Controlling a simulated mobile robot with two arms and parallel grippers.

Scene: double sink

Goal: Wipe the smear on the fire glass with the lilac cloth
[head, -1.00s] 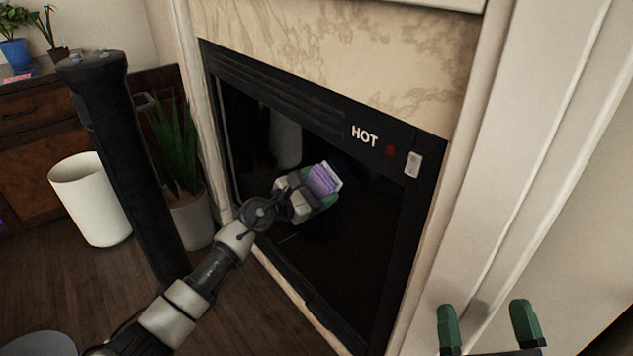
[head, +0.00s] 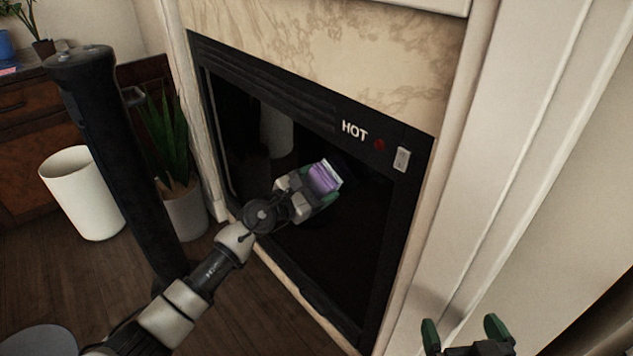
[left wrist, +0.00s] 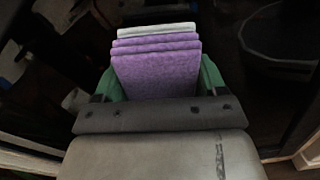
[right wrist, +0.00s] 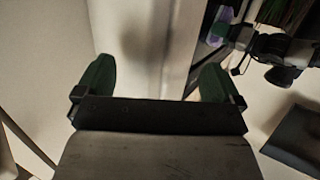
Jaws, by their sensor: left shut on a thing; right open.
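My left gripper (head: 312,196) is shut on the folded lilac cloth (head: 323,177). The cloth, with a pale edge, also shows between the green fingers in the left wrist view (left wrist: 155,70). The gripper holds it in front of the dark fire glass (head: 350,225); I cannot tell whether it touches the glass. I cannot make out a smear; the gripper and cloth hide part of the pane. My right gripper (head: 460,335) is open and empty at the lower right, in front of the pale surround. Its spread green fingers also show in the right wrist view (right wrist: 160,80).
The black fireplace frame carries a "HOT" label (head: 354,130), a red dot (head: 379,145) and a pale switch (head: 402,159). A potted plant (head: 168,135) and a white bin (head: 82,195) stand at the left on the wood floor.

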